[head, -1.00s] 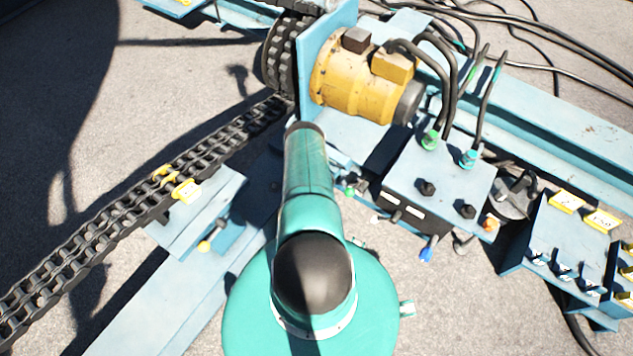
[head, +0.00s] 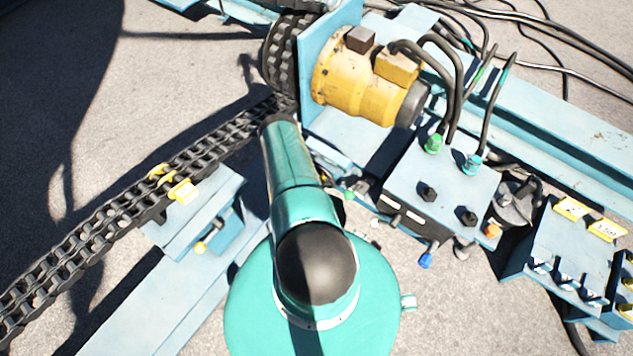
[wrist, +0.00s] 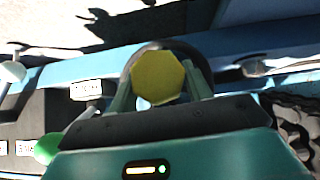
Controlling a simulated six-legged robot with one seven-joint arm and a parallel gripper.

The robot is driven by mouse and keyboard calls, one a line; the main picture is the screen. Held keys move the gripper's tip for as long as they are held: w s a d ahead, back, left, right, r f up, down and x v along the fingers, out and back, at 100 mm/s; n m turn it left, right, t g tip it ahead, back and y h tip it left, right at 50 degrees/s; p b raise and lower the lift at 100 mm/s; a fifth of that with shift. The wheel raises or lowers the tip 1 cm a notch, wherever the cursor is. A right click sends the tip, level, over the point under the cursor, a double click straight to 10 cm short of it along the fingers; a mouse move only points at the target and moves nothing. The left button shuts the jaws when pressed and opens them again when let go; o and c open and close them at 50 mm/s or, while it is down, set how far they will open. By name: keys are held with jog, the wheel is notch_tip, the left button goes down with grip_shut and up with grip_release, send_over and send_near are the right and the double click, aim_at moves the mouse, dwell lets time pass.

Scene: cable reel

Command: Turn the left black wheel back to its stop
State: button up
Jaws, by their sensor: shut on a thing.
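In the wrist view, a black wheel (wrist: 135,60) with a yellow eight-sided centre shows between the fingers of my gripper (wrist: 160,82). My gripper is shut on this wheel, one finger at each side of it. The wheel's lower part is hidden by the gripper body, and its angle against a stop cannot be read. In the head view, my teal arm covers the gripper and the wheel.
A heavy chain (head: 120,205) runs from the lower left to a sprocket (head: 282,62) beside a yellow motor (head: 360,85). A blue valve block (head: 440,180) with hoses stands to the right. A labelled panel (head: 565,250) lies further right.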

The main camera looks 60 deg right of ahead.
jog(key=shift+w+a+n+g, duration=0.15)
jog(key=shift+n+g, duration=0.65)
jog(key=shift+g, duration=0.7)
jog(key=o, duration=1.4)
jog(key=v, duration=1.3)
jog(key=shift+w+r, duration=0.15)
jog(key=shift+r, duration=0.2)
jog(key=shift+c, duration=0.2)
